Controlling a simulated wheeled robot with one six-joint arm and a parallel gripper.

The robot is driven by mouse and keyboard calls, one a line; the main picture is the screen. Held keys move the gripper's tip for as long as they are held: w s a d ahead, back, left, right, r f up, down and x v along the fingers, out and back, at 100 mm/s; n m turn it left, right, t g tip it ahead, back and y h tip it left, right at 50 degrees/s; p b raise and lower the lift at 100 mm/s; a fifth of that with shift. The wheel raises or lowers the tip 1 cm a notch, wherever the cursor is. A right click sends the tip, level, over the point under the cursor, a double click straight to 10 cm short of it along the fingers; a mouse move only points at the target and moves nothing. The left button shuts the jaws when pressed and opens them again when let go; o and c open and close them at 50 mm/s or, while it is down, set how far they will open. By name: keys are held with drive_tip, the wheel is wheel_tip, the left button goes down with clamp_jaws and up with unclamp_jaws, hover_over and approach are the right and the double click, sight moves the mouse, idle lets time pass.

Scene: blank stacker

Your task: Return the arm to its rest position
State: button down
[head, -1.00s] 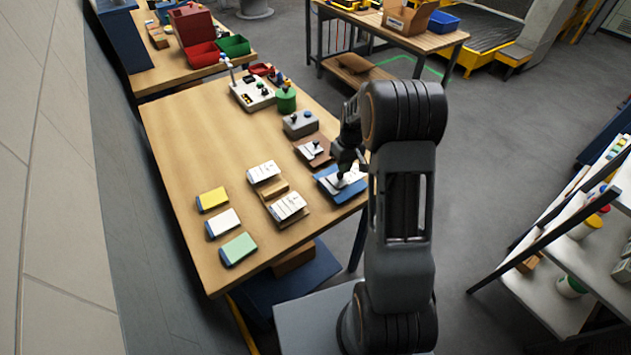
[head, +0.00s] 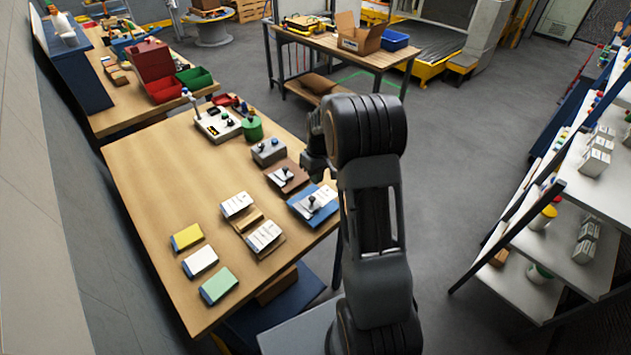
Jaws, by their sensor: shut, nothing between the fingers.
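My arm stands in front of the table's right edge, with its elbow raised. My gripper (head: 320,168) shows to the left of the elbow, beside the right edge of the wooden table (head: 165,155), above and to the right of a blue pad (head: 325,206). It is shut and empty. Its fingertips are partly hidden. The blue pad carries a white sheet with a small dark-handled stamp (head: 312,201) standing on it, apart from my gripper.
Yellow (head: 187,237), white (head: 200,262) and green (head: 218,286) pads lie at the table's near left. Paper stacks (head: 263,236) lie mid-table. A grey box (head: 268,151) and a green container (head: 252,128) stand farther back. A shelf rack (head: 560,255) is at right, with open floor between.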

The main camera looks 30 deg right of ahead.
drive_tip(key=w+d+r+b, duration=0.2)
drive_tip(key=w+d, duration=0.1)
drive_tip(key=d, duration=0.6)
drive_tip(key=s+a+r+m+t, duration=0.1)
drive_tip(key=s+a+r, duration=0.3)
drive_tip(key=s+a, duration=0.2)
drive_tip(key=s+a+r+m+t, duration=0.1)
drive_tip(key=s+a+r+t, duration=0.1)
drive_tip(key=s+a+r, duration=0.2)
drive_tip(key=s+a+r+t+h, duration=0.1)
drive_tip(key=s+a+r+t, duration=0.1)
drive_tip(key=s+a, duration=0.7)
drive_tip(key=s+r, duration=0.1)
drive_tip(key=s, duration=0.3)
drive_tip(key=shift+s+a+r+m, duration=0.2)
drive_tip(key=shift+a+r+m, duration=0.1)
drive_tip(key=shift+r+m, duration=0.1)
